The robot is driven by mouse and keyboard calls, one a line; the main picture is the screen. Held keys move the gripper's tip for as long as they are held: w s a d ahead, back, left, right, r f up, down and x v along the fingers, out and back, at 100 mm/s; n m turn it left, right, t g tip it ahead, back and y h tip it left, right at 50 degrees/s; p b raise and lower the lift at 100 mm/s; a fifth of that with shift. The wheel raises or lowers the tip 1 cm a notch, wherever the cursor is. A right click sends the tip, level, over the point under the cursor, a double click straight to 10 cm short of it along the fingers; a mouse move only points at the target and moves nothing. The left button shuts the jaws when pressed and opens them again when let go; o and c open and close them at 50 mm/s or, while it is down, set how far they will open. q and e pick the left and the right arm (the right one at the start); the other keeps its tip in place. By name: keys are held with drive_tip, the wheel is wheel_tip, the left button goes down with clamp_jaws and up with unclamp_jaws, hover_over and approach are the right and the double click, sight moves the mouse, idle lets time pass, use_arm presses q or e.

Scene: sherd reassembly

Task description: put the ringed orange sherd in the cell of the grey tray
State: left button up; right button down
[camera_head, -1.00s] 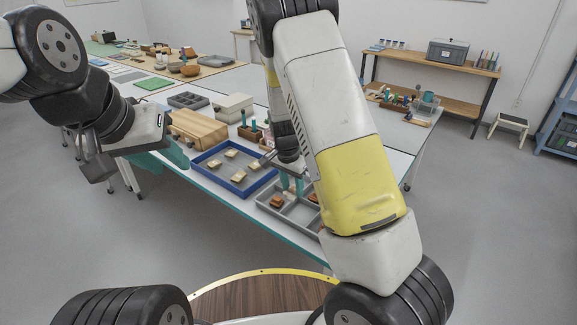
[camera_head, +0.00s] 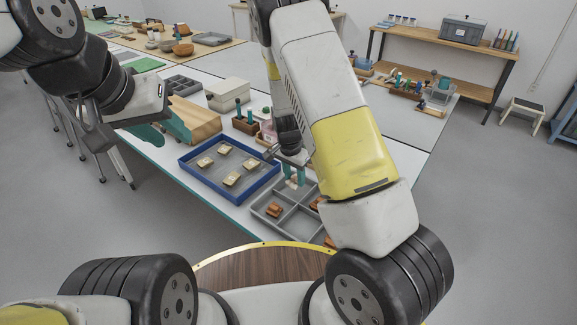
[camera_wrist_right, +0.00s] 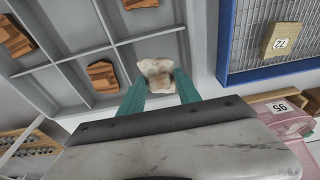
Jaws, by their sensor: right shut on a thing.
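The grey tray (camera_head: 286,222) stands near the table's front edge. Its cells hold orange-brown sherds (camera_head: 273,209), which also show in the right wrist view (camera_wrist_right: 101,76). My right gripper (camera_head: 294,180) is shut on a pale cream sherd with brownish patches (camera_wrist_right: 156,74). It holds this sherd over a far cell of the grey tray, near the blue tray's side. I cannot tell whether the sherd touches the tray floor. No ring mark is clear on any sherd. My left gripper (camera_head: 166,132) hangs empty at the left, its teal fingers apart, near a wooden box.
A blue-rimmed tray (camera_head: 215,193) with several numbered pale sherds lies just left of the grey tray. A wooden box (camera_head: 192,120), a pale box (camera_head: 229,94) and a brown tool holder (camera_head: 245,124) stand behind. A pink container (camera_wrist_right: 278,115) is close to my right gripper.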

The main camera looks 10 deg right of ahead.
sight(294, 180)
drive_tip(key=shift+f, duration=1.8)
drive_tip(key=c, duration=0.9)
unclamp_jaws()
drive_tip(key=shift+f, duration=0.1)
drive_tip(key=shift+o, duration=0.2)
drive_tip(key=s+r+n+t+y, duration=0.1)
drive_tip(key=s+r, duration=0.3)
drive_tip(key=r, duration=0.6)
drive_tip(key=s+r+n+y, duration=0.2)
drive_tip(key=s+r, duration=0.1)
drive_tip(key=r, duration=0.7)
drive_tip(key=s+r+n+t+y, duration=0.1)
drive_tip(key=s+r, duration=0.3)
drive_tip(key=r, duration=0.6)
drive_tip(key=s+d+r+n+t, duration=0.2)
drive_tip(key=s+r+n, duration=0.3)
drive_tip(key=s+r, duration=0.4)
drive_tip(key=s+t, duration=0.1)
drive_tip(key=s, duration=0.4)
drive_tip(key=shift+d+r+n+h, duration=0.15)
drive_tip(key=shift+d+n+h, duration=0.15)
drive_tip(key=shift+d, duration=0.05)
